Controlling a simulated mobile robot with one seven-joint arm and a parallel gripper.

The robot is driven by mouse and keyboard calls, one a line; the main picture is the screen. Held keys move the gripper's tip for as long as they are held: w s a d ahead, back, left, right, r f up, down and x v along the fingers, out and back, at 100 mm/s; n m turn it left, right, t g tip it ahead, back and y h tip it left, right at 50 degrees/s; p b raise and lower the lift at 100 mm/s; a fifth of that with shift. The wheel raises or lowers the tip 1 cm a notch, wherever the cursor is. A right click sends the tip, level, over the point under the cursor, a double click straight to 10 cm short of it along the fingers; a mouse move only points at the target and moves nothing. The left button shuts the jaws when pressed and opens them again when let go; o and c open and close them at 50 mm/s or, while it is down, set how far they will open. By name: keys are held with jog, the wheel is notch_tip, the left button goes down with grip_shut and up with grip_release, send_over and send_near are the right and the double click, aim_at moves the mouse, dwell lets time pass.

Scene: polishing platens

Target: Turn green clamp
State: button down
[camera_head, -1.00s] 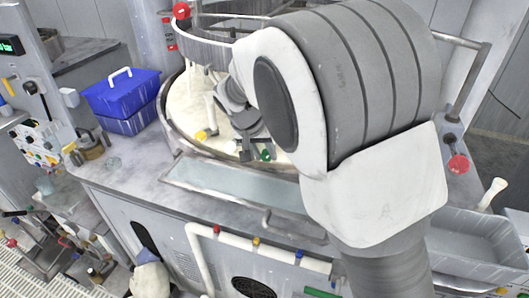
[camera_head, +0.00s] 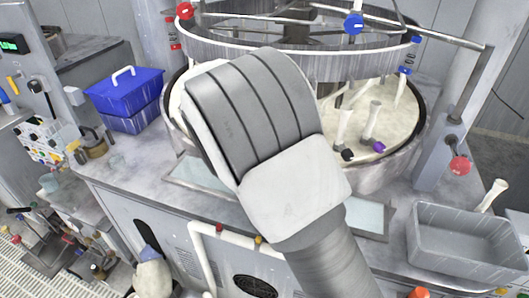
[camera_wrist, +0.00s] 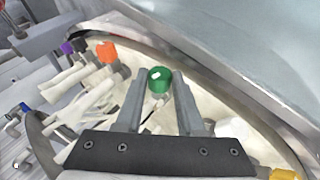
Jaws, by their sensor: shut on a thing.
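The green clamp (camera_wrist: 160,79) shows in the wrist view as a round green knob with a white mark on top, near the rim of the round basin. My gripper (camera_wrist: 157,92) has one finger on each side of it and is shut on it. The fingers' exact contact with the knob is partly hidden. In the head view my arm hides both the gripper and the green clamp.
An orange-capped clamp (camera_wrist: 106,52) and a purple one (camera_wrist: 67,47) stand left in the wrist view; a yellow one (camera_wrist: 284,174) is at lower right. The head view shows the ring frame (camera_head: 390,62), a blue box (camera_head: 125,92) and a grey tray (camera_head: 465,240).

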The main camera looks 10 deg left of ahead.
jog(key=c, duration=0.5)
grip_release()
jog(key=v, duration=1.7)
jog(key=shift+a+r, duration=0.15)
jog(key=shift+r, duration=0.05)
